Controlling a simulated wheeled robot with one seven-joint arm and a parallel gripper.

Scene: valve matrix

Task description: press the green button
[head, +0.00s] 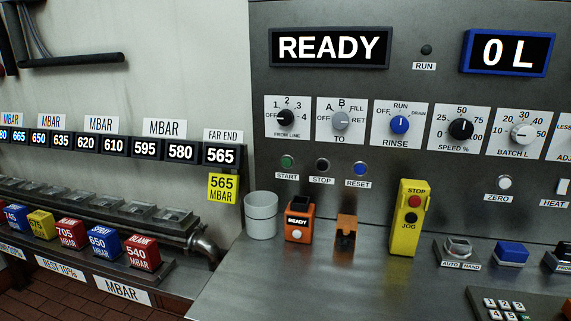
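The green button (288,161) is a small round button on the grey metal control panel (440,190), above a label reading START. It is the leftmost of a row of three, beside a dark STOP button (322,165) and a blue RESET button (360,168). Nothing covers it. My gripper is not in view.
Below stand a grey cup (261,216), an orange READY box (299,222), an orange holder (346,232) and a yellow STOP/JOG pendant (408,219). Rotary knobs sit above the buttons. A keypad (508,306) lies lower right. The counter's front middle is clear.

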